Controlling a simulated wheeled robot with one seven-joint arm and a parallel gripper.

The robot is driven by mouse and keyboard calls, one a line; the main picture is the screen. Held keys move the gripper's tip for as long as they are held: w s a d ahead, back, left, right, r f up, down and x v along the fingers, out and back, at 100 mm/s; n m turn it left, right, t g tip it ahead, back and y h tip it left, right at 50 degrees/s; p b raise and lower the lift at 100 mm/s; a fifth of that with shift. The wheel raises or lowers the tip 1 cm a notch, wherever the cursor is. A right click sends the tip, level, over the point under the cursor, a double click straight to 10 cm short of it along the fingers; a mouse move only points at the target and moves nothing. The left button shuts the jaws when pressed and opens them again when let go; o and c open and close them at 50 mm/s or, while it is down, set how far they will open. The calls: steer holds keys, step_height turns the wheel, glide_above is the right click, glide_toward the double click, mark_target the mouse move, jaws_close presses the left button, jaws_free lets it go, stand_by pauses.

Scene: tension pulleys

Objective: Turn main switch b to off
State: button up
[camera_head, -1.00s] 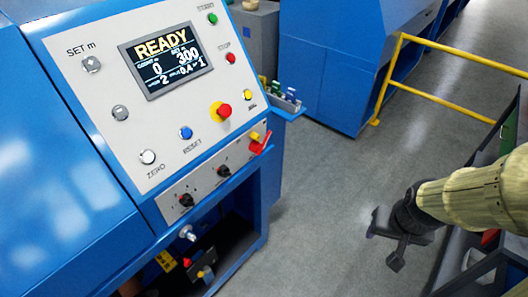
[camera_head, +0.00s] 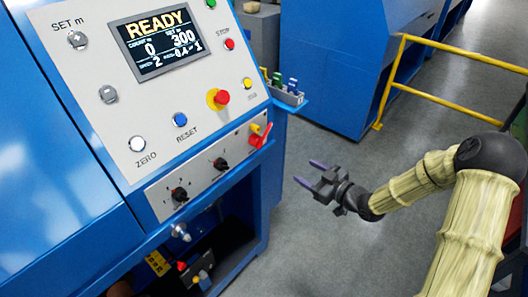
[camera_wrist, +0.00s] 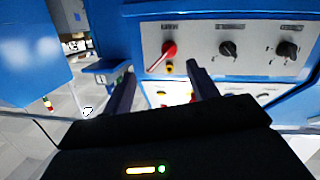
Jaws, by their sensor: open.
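The main switch, a red lever handle on a yellow backing (camera_head: 261,135), sits at the right end of the machine's lower grey panel. Its handle is tilted, and its label is too small to read, so I cannot confirm the letter b. The red handle also shows in the wrist view (camera_wrist: 161,57), slanting, ahead of and between my fingers. My gripper (camera_head: 311,174) is open and empty in the air, right of the panel and apart from it. Its two dark fingers show in the wrist view (camera_wrist: 160,85).
Two black rotary knobs (camera_head: 220,164) (camera_head: 180,194) share the lower panel. Above are a display (camera_head: 160,42) reading READY, push buttons and a red mushroom button (camera_head: 222,97). A yellow railing (camera_head: 395,90) stands behind.

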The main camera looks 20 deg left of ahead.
mark_target(262, 144)
steer(key=shift+s+a+r+n+y, duration=0.1)
steer(key=shift+a+r+n+y, duration=0.1)
steer(key=shift+a+y, duration=0.25)
steer(key=shift+s+a+r+n+y, duration=0.1)
steer(key=shift+a+n+y, duration=0.1)
steer(key=shift+y, duration=0.35)
steer(key=p+x, duration=0.2)
steer(key=x, duration=1.5)
steer(key=shift+a, duration=0.2)
jaws_close()
